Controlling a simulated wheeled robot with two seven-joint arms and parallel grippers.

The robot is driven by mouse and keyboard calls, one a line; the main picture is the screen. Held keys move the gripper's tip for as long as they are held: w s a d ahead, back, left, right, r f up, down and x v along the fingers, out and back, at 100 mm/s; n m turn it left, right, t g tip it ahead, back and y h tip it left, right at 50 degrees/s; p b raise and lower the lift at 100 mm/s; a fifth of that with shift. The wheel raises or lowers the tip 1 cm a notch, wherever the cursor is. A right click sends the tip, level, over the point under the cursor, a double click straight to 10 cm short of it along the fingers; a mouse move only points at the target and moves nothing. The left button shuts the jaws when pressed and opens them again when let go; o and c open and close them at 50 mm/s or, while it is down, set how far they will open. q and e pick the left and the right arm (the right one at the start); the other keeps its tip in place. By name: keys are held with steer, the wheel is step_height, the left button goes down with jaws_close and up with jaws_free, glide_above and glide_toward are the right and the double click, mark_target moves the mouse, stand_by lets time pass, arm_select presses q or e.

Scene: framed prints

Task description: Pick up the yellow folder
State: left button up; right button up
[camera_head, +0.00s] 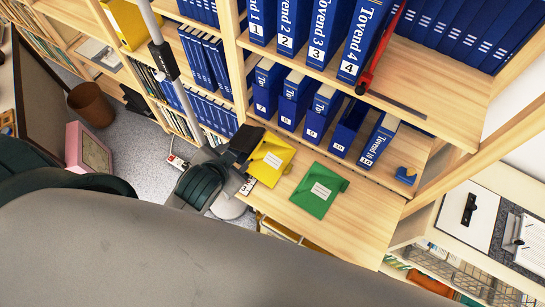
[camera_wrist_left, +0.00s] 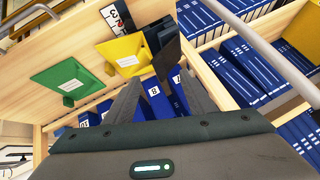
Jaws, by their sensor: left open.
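The yellow folder (camera_head: 270,160) lies on the light wood shelf board (camera_head: 345,215), near its left end, with a pale label on its face. It also shows in the left wrist view (camera_wrist_left: 124,54), up and left of my fingers. My left gripper (camera_wrist_left: 158,78) is open, its two grey fingers spread, with nothing seen between them. In the head view my left gripper (camera_head: 236,152) is at the folder's left side. Dark blocky parts (camera_wrist_left: 166,45) overlap or adjoin the folder's edge; I cannot tell whether they touch it. My right gripper is not in view.
A green folder (camera_head: 319,190) lies to the right of the yellow one. Blue numbered binders (camera_head: 322,110) stand behind, and more stand on the shelf above. A long red and black object (camera_head: 382,50) is by the upper shelf. Bare board lies in front of the green folder.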

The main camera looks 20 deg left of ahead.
arm_select(q)
steer(key=w+d+r+m+t+h, duration=0.25)
steer(key=w+r+m+t, duration=0.25)
steer(key=w+r, duration=0.35)
steer(key=w+d+r+m+t+h, duration=0.1)
steer(key=w+d+r+m+t, duration=0.35)
steer(key=w+r, duration=0.35)
steer(key=d+r+m+h, duration=0.8)
steer(key=d+m, duration=0.1)
steer(key=m, duration=0.3)
steer(key=s+d+f+m+g+h, duration=0.1)
steer(key=s+d+m+g+h, duration=0.3)
steer(key=d+m+g+h, duration=0.65)
steer(key=s+a+f+m+g+y, duration=0.2)
steer(key=f+m+g+y, duration=0.15)
steer(key=f+m, duration=0.3)
steer(key=s+a+f+m+g+y, duration=0.1)
steer(key=s+f+m+g+y, duration=0.2)
steer(key=f+m, duration=0.4)
steer(key=w+a+f+m+y, duration=0.1)
steer(key=a+f+m+y, duration=0.2)
steer(key=a, duration=0.6)
steer(key=w+a+f+m+g+y, duration=0.1)
steer(key=w+a+f+m+y, duration=0.1)
steer(key=a+f+y, duration=0.5)
steer(key=shift+w+a+f+m, duration=0.3)
steer(key=shift+a+m, duration=0.25)
steer(key=shift+a, duration=0.45)
steer(key=shift+g, duration=0.25)
